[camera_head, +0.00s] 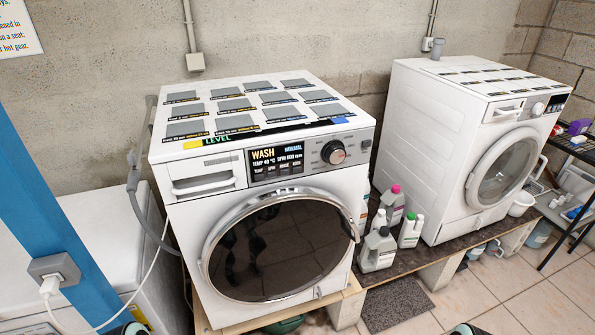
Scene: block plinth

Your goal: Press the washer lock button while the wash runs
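The front washer (185,240) stands left of centre, facing me. Its lit display (277,164) reads WASH, with TEMP 40 °C and a spin speed below, and small labels under that. A round dial (333,152) sits right of the display. Small marks or buttons lie around the dial and at the panel's right end; I cannot tell which is the lock button. The round dark glass door (275,250) is shut and reflects dark shapes. Only small dark pieces of my arms show at the bottom edge; neither gripper can be made out.
A second white machine (420,150) stands at the right. Several bottles (378,250) stand between the machines on a low platform (447,245). A blue post (50,190) with a socket and white cable rises at the left. Tiled floor (500,295) is open at front right.

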